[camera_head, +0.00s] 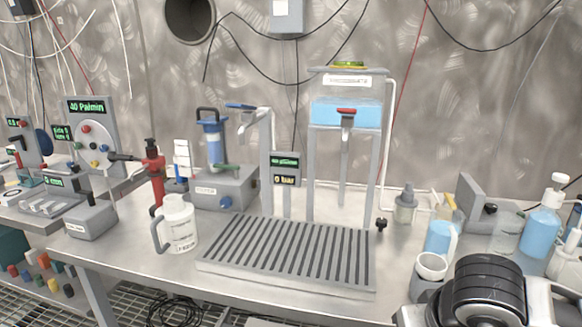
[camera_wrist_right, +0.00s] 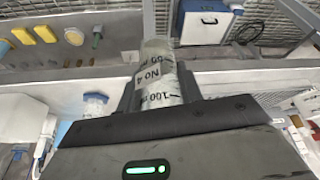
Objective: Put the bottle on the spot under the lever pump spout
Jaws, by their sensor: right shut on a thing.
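A clear bottle (camera_wrist_right: 156,60) with printed marks, including "No 4" and "100", is held between the fingers of my right gripper (camera_wrist_right: 158,82), which is shut on it in the right wrist view. In the head view my right arm shows at the lower right; I cannot make out its fingertips or the held bottle there. A blue lever with a grey spout (camera_head: 242,124) stands behind the slatted drip tray (camera_head: 210,262). A red-handled tap (camera_head: 346,116) hangs before a blue-filled tank at the tray's back. My left gripper is out of view.
A white jug (camera_head: 179,222) stands left of the tray. A grey cup (camera_head: 432,265) and a blue-filled container (camera_head: 440,238) stand to its right. A blue-filled bottle (camera_head: 541,228) is at the far right. The tray's slatted top is clear.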

